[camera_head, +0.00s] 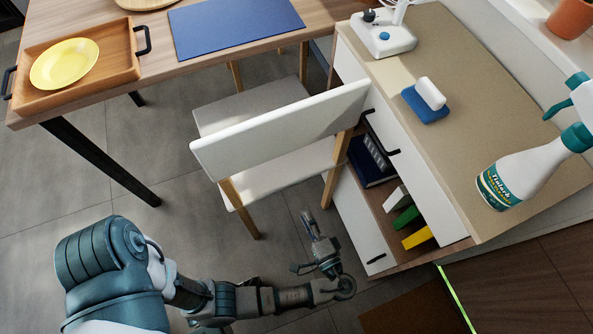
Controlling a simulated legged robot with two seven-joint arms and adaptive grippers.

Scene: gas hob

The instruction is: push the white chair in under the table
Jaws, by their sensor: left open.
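The white chair (283,129) stands in the middle of the view, with its backrest towards me and its light wooden legs on the grey floor. Its grey-white seat reaches towards the wooden table (130,45) at the upper left, and the front part of the seat is close to the table edge. My left gripper (314,226) is open and empty, low in front of the chair's right rear leg and apart from the backrest. My right gripper is not in view.
A cabinet (440,95) with open shelves and a black-handled drawer stands close to the chair's right side. It carries a spray bottle (525,172) and a blue sponge (424,106). A tray (115,63) with a yellow plate and a blue mat (235,25) lie on the table. A dark table leg (95,158) stands left of the chair.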

